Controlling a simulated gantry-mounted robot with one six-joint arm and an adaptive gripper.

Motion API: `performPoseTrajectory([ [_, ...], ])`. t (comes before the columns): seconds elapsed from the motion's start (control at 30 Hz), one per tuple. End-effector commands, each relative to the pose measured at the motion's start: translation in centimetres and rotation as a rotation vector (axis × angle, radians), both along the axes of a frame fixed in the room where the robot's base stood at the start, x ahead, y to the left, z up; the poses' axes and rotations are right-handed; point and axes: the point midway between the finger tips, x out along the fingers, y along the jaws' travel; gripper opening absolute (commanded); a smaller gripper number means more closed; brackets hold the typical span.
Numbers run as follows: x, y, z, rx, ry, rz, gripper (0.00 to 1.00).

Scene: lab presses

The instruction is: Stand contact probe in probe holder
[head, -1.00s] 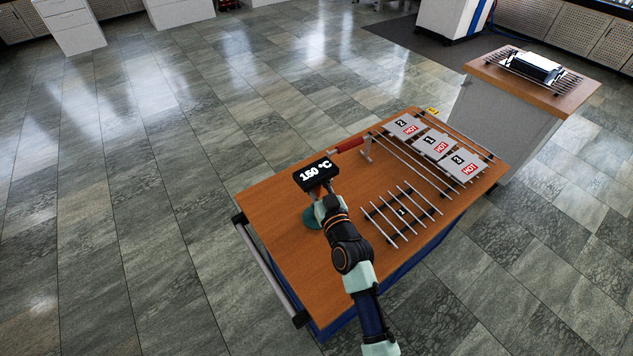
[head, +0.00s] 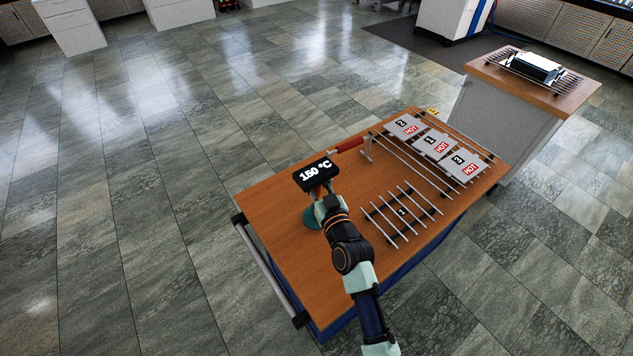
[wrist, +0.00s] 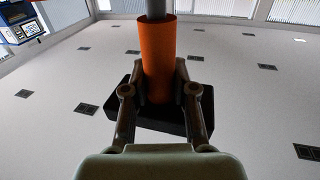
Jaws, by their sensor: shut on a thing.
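The contact probe has a black display head reading 150 °C (head: 317,173) and, in the wrist view, an orange handle (wrist: 158,60) with a grey shaft (wrist: 155,8). My gripper (head: 326,193) is shut on the orange handle, with a finger on each side, just below the display in the head view. A teal round base (head: 309,218), which looks like the probe holder, stands on the wooden table behind my gripper and is partly hidden by it. I cannot tell whether the probe's shaft is inside the holder or beside it.
A wire rack (head: 402,213) marked 1 lies right of my arm. Several grey plates with HOT labels (head: 436,146) lie on a long rack at the back right. A red-handled tool (head: 348,144) rests near a small stand (head: 367,152). The table's left part (head: 268,205) is clear.

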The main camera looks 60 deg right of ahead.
Motion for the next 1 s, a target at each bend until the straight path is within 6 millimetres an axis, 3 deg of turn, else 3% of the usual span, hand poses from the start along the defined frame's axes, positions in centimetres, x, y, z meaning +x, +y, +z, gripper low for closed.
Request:
performPoseTrajectory([
  [1.0, 0.0, 0.0, -2.4, -0.001, -0.001, 0.000, 0.00],
])
